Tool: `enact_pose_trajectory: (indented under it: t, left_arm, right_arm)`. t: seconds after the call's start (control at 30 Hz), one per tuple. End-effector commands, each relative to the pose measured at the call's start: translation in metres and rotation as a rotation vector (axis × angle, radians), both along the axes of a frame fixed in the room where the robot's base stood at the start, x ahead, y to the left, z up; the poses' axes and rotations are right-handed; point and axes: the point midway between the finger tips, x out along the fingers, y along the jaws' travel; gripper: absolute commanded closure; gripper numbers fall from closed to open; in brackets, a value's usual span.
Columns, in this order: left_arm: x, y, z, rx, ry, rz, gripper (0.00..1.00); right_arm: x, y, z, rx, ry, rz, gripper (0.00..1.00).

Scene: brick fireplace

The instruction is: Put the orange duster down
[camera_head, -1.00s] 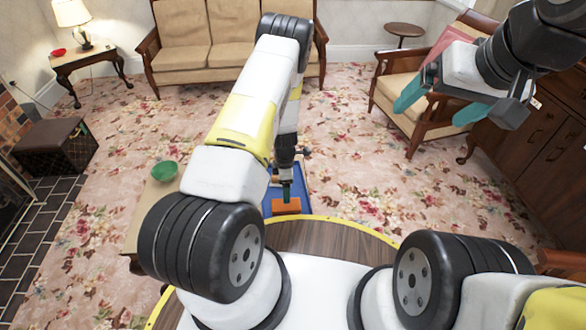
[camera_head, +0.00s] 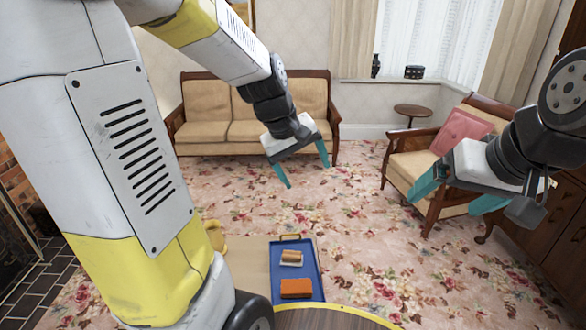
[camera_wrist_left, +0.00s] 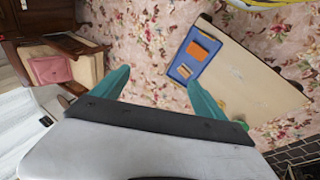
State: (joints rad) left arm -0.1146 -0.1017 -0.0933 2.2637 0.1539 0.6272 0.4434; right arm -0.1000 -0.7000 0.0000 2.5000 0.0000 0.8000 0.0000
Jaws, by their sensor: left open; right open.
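The orange duster (camera_head: 296,288) lies in the near end of the blue tray (camera_head: 312,270), on a low beige table. It also shows in the left wrist view as an orange block (camera_wrist_left: 198,48). My left gripper (camera_head: 306,174) is open and empty, raised well above and beyond the tray, its teal fingers apart; its fingers also show in the left wrist view (camera_wrist_left: 158,82). My right gripper (camera_head: 442,206) is open and empty in front of the armchair at the right.
A small brown-and-white item (camera_head: 291,258) lies in the tray's far part. The low table (camera_head: 252,256) also bears a yellowish object (camera_head: 215,236). A sofa (camera_head: 240,125) stands at the back and an armchair (camera_head: 410,165) at the right. Flowered carpet is free between.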

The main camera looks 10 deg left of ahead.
Motion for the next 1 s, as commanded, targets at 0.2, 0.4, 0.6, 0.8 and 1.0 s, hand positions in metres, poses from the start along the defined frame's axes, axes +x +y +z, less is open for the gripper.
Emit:
enact_pose_trajectory:
  t: [0.2, 0.4, 0.6, 0.8, 1.0]
  left_arm:
    - [-0.084, 0.008, 0.054, 0.155, -0.192, -0.295, 0.17]
    - [-0.132, 0.014, 0.066, 0.283, -0.288, -0.461, 0.17]
    - [-0.146, 0.017, 0.067, 0.326, -0.312, -0.510, 0.17]
    - [-0.145, 0.017, 0.067, 0.325, -0.312, -0.510, 0.17]
    - [-0.145, 0.017, 0.068, 0.324, -0.312, -0.509, 0.17]
  right_arm:
    - [0.000, 0.000, 0.000, 0.000, 0.000, 0.000, 0.11]
    - [0.000, 0.000, 0.000, 0.000, 0.000, 0.000, 0.11]
    - [0.000, 0.000, 0.000, 0.000, 0.000, 0.000, 0.11]
    - [0.000, 0.000, 0.000, 0.000, 0.000, 0.000, 0.11]
    - [0.000, 0.000, 0.000, 0.000, 0.000, 0.000, 0.11]
